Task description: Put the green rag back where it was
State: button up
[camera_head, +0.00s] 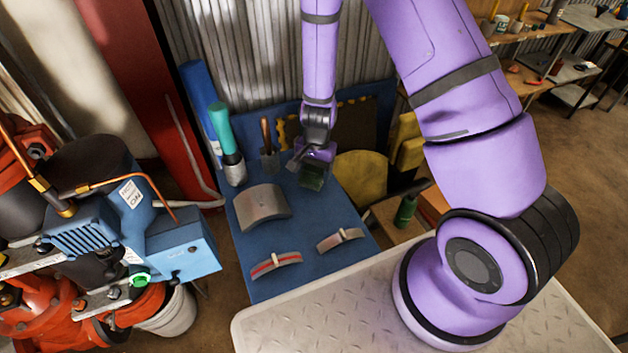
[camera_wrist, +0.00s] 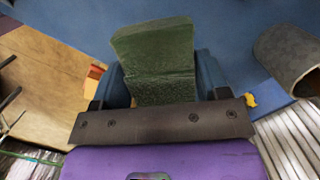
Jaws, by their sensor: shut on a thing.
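The green rag (camera_wrist: 158,55) is a dark green folded piece held between the two blue fingers of my gripper (camera_wrist: 163,82) in the wrist view. In the head view the rag (camera_head: 312,177) shows small and dark below my gripper (camera_head: 309,166), over the far part of the blue bench top. My gripper is shut on it. I cannot tell whether the rag touches the blue surface.
The blue bench top (camera_head: 325,275) holds a curved grey plate (camera_head: 262,205), a red-striped curved piece (camera_head: 275,263) and a smaller curved piece (camera_head: 340,238). A teal-handled tool (camera_head: 226,140) and a trowel (camera_head: 268,148) stand at the back left. A yellow round piece (camera_head: 362,175) is right of my gripper.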

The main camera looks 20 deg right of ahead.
aim_at(314, 181)
notch_tip(314, 181, down, 4)
jog(key=shift+f, duration=0.1)
jog(key=o, duration=0.9)
